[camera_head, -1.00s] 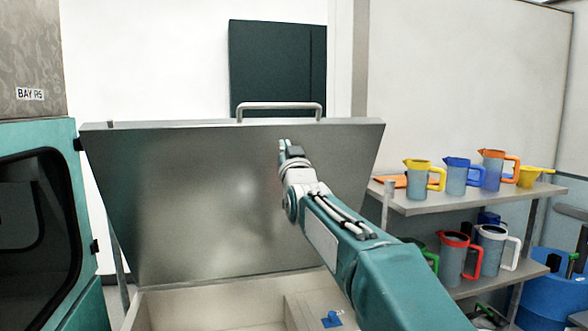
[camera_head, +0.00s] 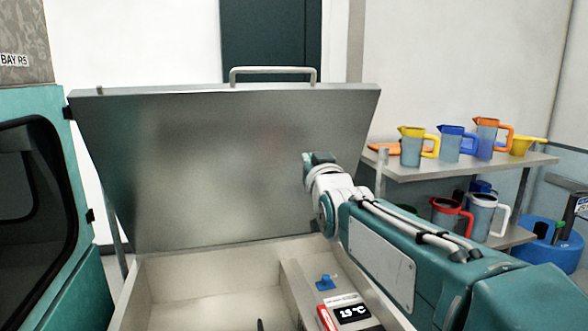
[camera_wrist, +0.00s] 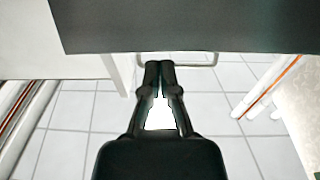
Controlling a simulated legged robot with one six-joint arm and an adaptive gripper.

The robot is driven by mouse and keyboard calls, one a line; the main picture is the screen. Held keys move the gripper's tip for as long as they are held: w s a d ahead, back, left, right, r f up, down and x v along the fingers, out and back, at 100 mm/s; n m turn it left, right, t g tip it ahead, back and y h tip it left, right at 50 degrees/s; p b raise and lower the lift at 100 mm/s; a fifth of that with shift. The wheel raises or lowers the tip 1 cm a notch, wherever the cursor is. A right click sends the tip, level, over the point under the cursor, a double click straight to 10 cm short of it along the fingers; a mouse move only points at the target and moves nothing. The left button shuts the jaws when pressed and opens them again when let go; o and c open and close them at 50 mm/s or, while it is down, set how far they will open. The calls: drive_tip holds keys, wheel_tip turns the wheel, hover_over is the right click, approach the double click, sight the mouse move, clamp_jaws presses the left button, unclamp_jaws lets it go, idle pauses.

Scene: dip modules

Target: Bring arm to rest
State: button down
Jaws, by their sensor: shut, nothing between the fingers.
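My arm reaches in from the lower right in the head view, bent at the elbow. My gripper (camera_wrist: 159,66) is shut and empty in the wrist view, its two dark fingertips together above a tiled floor. In the head view my wrist end is in front of the raised metal lid (camera_head: 200,170), and the fingers are mostly hidden there. The lid stands open on a pale bath (camera_head: 140,285) with a bar handle (camera_head: 272,72) on its top edge. A dark edge and part of a handle show close ahead in the wrist view.
A display reading 19 °C (camera_head: 352,313) and a blue knob (camera_head: 325,283) are on the bath's right side. A shelf (camera_head: 460,170) with several coloured jugs stands right. A teal cabinet (camera_head: 85,295) with a dark window is left. A blue drum (camera_head: 550,252) stands far right.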

drive_tip(key=s+d+f+m+g+h, duration=0.1)
drive_tip(key=s+d+f+g, duration=0.3)
drive_tip(key=s+f, duration=0.4)
drive_tip(key=s+d+f+g+h, duration=0.2)
drive_tip(key=s+d+f+g, duration=0.2)
drive_tip(key=s+f, duration=0.5)
drive_tip(key=s+d+f+m+g+h, duration=0.1)
drive_tip(key=s+d+f+g, duration=0.4)
drive_tip(key=s+f, duration=0.4)
drive_tip(key=s, duration=0.6)
drive_tip(key=shift+s+d+f+m, duration=0.15)
drive_tip(key=shift+s+f+m, duration=0.1)
drive_tip(key=shift+s+m, duration=0.05)
